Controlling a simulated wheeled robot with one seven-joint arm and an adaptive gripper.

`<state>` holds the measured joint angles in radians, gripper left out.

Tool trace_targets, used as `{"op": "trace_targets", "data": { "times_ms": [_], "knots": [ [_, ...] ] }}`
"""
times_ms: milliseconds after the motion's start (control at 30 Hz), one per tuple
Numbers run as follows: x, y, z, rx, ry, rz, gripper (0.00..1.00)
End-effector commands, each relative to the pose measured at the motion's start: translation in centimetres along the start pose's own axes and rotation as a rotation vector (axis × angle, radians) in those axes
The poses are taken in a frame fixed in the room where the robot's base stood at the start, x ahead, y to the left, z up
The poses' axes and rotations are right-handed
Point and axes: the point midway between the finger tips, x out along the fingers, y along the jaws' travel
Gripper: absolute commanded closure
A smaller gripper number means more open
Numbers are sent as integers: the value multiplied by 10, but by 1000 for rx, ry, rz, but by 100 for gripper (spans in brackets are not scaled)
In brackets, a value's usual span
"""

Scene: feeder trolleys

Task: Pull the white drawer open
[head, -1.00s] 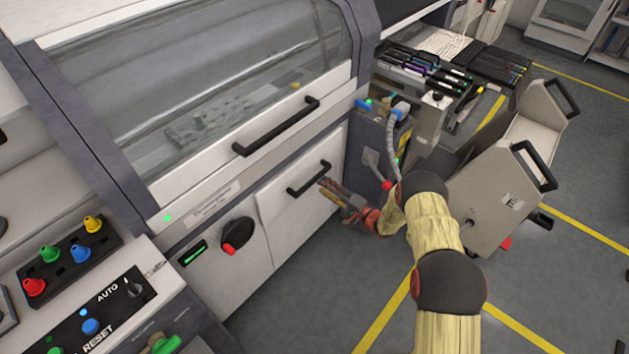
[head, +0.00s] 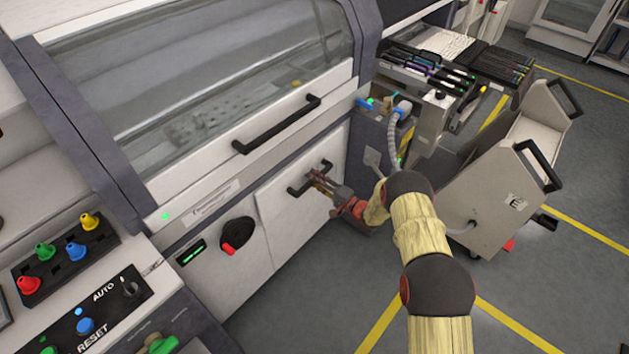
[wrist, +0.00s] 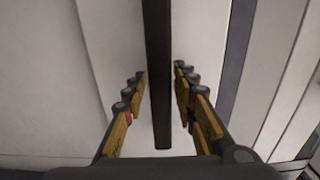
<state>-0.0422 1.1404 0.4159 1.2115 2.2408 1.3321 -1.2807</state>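The white drawer (head: 290,220) is a light panel low on the machine's front, flush with the surface around it. Its black bar handle (head: 296,191) shows in the head view in front of my gripper. My gripper (head: 318,179) is at the right part of this handle. In the wrist view the black handle (wrist: 158,60) runs between the two tan-padded fingers of my gripper (wrist: 158,105). The fingers are open, with a gap on each side of the bar. The handle's lower end shows between the fingers.
Above the drawer is a glazed cover with a longer black handle (head: 277,125). A rotary switch with a red tip (head: 237,235) sits left of the drawer. A grey-white trolley (head: 500,200) stands to the right. Grey floor lies in front.

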Motion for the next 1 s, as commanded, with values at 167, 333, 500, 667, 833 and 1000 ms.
{"op": "trace_targets", "data": {
  "times_ms": [167,333,500,667,833,1000],
  "knots": [
    [0,0,0,0,0,0,84],
    [0,0,0,0,0,1,94],
    [0,1,0,0,0,1,100],
    [0,1,0,0,0,1,100],
    [0,1,0,0,0,2,100],
    [-1,1,0,1,0,2,100]
  ]
}}
